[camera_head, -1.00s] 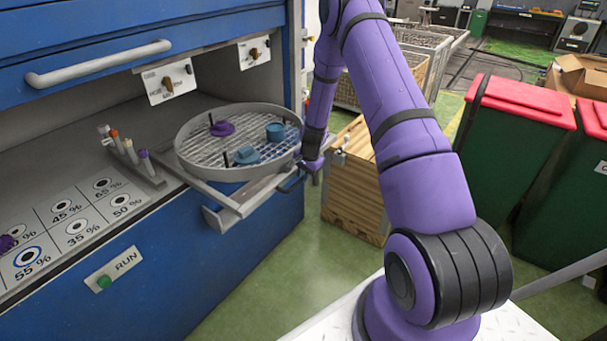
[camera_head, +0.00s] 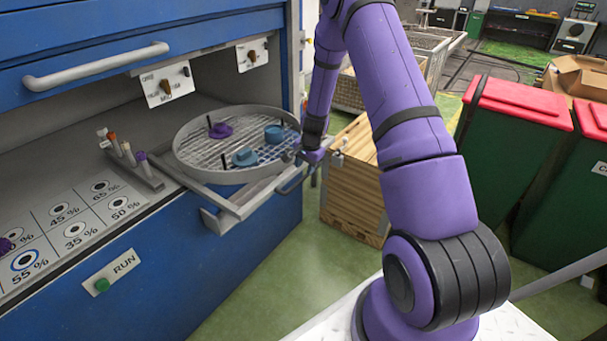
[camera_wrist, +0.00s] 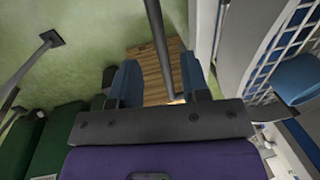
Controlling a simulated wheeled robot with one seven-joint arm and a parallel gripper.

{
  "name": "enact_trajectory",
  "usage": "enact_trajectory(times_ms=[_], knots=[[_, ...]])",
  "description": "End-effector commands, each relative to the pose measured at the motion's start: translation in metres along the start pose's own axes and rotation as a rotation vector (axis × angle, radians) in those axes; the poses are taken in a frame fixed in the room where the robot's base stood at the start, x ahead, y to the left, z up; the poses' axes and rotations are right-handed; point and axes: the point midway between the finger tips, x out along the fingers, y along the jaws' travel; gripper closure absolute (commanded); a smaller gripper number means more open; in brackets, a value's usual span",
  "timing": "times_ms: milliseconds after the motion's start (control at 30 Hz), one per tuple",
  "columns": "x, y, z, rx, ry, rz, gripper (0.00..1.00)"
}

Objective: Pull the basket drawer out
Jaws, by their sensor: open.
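The round basket (camera_head: 185,166) is a grey ring with a wire mesh floor, on a drawer (camera_head: 230,208) that juts out of the blue cabinet. A thin bar handle (camera_head: 291,186) is at the drawer's front right. My gripper (camera_head: 298,159) is beside the basket's right rim, just above the handle in the head view, partly hidden by its own wrist. In the wrist view my gripper (camera_wrist: 160,82) is open, with blue fingers on either side of a grey bar (camera_wrist: 160,40), apparently the handle. Contact cannot be told. The basket's edge shows at right (camera_wrist: 255,50).
Purple and blue pieces (camera_head: 245,156) lie in the basket. A rack of sticks (camera_head: 140,170) stands left of it on the cabinet. A wooden crate (camera_head: 352,190) is close behind my gripper. Green bins with red lids (camera_head: 515,150) stand right. Green floor before the cabinet is clear.

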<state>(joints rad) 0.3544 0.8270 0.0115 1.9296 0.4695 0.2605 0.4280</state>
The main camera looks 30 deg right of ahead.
Motion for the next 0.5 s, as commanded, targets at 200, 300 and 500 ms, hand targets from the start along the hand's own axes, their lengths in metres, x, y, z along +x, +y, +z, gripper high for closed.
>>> enact_trajectory(times_ms=[200, 300, 500], knots=[[-0.037, -0.001, 0.000, 0.000, 0.001, -0.001, 0.58], [-0.047, 0.000, 0.001, 0.000, 0.000, 0.000, 0.58], [-0.056, 0.000, 0.001, 0.001, -0.001, 0.001, 0.58]])
